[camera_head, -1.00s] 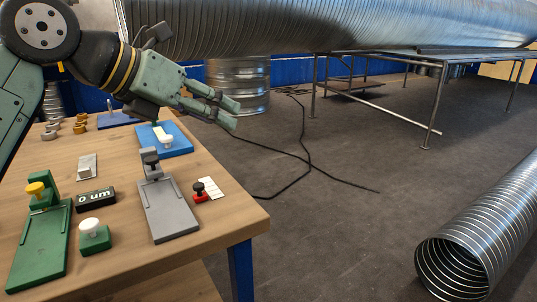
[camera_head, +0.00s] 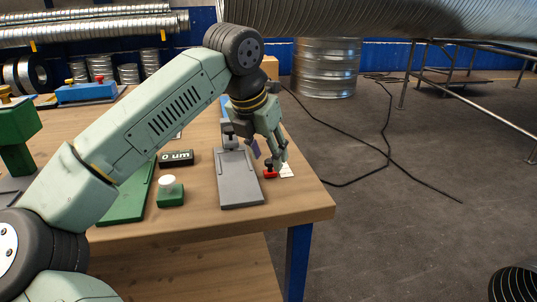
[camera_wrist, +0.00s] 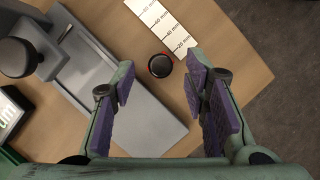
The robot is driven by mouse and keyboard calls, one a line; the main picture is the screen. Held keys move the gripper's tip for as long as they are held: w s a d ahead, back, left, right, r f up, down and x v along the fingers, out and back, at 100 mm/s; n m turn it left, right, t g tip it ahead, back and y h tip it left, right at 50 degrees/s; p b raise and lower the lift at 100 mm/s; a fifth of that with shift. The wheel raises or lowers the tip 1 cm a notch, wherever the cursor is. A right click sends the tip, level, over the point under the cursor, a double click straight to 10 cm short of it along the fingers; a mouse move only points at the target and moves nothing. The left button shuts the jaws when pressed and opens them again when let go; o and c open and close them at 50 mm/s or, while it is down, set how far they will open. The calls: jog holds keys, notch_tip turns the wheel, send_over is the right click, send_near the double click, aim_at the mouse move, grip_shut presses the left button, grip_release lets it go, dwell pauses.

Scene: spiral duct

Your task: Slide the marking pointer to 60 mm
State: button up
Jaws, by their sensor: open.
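The marking pointer (camera_head: 269,172) is a small red block with a black knob near the table's front right corner. In the wrist view the round black knob of the pointer (camera_wrist: 160,65) stands beside the white scale (camera_wrist: 172,30), near its 20 mm mark. The scale also shows marks for 40, 60 and 80 mm. In the head view the scale (camera_head: 287,170) is partly hidden by a finger. My gripper (camera_head: 269,158) is open and points down over the pointer. In the wrist view the knob lies between the purple-padded fingers (camera_wrist: 158,75), apparently not touched.
A grey plate fixture (camera_head: 240,190) with a black knob stands just left of the pointer. A green block with a white button (camera_head: 170,192) and a black display (camera_head: 176,158) lie further left. The table edge (camera_head: 300,217) is close in front and at right.

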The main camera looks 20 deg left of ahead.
jog(key=shift+w+d+f, duration=0.1)
jog(key=shift+w+f, duration=0.15)
jog(key=shift+f, duration=0.3)
grip_shut()
dwell(0.5)
